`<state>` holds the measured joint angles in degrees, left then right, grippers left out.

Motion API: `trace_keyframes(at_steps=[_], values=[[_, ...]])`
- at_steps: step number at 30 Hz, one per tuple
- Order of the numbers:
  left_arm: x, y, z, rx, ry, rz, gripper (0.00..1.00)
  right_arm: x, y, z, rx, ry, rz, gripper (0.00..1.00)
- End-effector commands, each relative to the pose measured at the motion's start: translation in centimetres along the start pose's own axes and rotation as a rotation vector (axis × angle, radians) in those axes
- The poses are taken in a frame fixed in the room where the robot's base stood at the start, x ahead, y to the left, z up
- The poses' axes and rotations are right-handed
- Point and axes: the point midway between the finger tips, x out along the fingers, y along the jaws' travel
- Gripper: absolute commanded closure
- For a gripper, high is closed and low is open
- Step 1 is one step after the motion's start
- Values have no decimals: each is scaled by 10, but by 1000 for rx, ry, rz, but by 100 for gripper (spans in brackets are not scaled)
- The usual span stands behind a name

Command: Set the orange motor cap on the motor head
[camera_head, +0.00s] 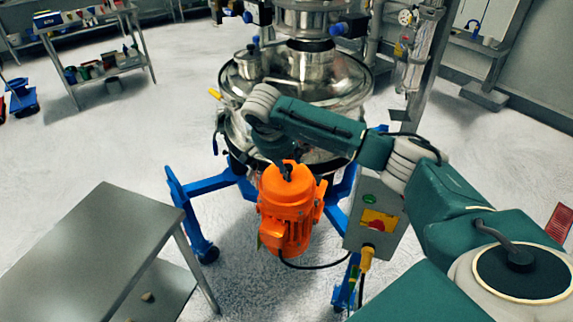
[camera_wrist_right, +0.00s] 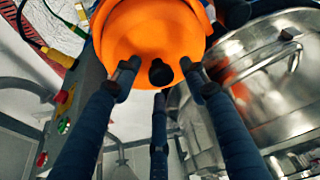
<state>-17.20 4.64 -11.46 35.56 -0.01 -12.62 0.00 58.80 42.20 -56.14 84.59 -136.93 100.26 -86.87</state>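The orange motor cap (camera_head: 285,178) shows at the top of the orange motor (camera_head: 287,222) in the head view. The two look joined there; I cannot tell cap from motor head exactly, or whether the cap is fully seated. My right gripper (camera_head: 286,168) is at the top of the orange body. In the right wrist view the rounded orange surface (camera_wrist_right: 150,32) fills the top middle. The dark fingers of my right gripper (camera_wrist_right: 160,72) point at its lower edge, their tips apart. Whether they grip it is unclear. My left gripper is not in view.
A steel vessel (camera_head: 325,85) on a blue frame (camera_head: 208,185) stands right behind the motor. A grey control box (camera_head: 375,222) is to its right. A steel table (camera_head: 95,245) is at the left front, with open floor behind it.

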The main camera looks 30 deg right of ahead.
Motion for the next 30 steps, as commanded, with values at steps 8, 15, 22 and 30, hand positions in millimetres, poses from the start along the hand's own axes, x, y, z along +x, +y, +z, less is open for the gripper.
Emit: trace_keyframes(at_steps=[8,15,22,30], values=[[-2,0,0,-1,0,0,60,-2,0,-1,0,0,0,55],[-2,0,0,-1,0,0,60,-29,-2,-5,0,3,-6,55],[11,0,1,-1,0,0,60,-81,-2,-5,1,3,-6,55],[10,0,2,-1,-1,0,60,-125,-1,-6,0,3,-3,55]])
